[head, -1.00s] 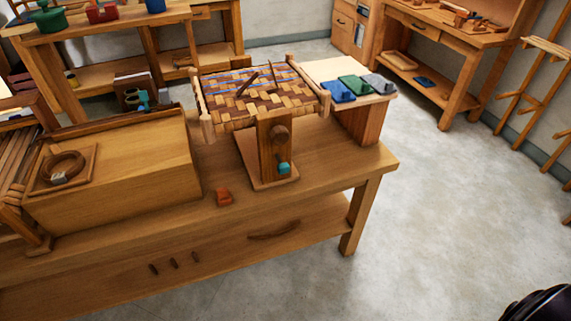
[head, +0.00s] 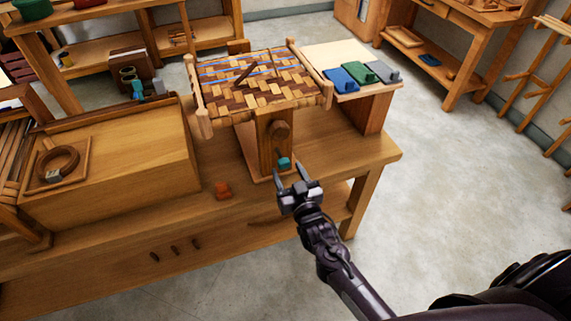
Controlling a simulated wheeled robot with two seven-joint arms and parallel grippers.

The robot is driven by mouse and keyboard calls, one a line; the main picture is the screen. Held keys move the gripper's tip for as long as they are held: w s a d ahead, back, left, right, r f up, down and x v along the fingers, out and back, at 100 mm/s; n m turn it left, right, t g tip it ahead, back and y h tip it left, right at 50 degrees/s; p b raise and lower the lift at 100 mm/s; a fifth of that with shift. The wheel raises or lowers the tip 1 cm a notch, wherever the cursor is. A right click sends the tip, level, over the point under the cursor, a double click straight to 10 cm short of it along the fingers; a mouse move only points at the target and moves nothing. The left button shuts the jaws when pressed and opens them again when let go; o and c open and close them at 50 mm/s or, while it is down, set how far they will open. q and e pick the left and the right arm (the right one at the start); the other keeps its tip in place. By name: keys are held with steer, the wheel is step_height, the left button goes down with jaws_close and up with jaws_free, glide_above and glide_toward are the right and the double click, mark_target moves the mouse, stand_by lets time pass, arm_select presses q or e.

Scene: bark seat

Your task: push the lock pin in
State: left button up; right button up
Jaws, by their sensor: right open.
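The teal lock pin (head: 284,163) sticks out low on the front of the wooden post (head: 265,146) that holds up the woven bark seat (head: 250,92). How deep the pin sits in the post cannot be told. My right gripper (head: 290,170) is open and empty, its fingertips close to the pin on the near side. Whether they touch the pin is unclear. My left gripper is out of view.
The stand is on a wooden bench (head: 235,222). A side table (head: 325,58) at the right holds blue, green and grey pieces. Open floor lies to the right.

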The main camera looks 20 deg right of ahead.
mark_target(281, 157)
steer(key=shift+w, duration=1.35)
jaws_close()
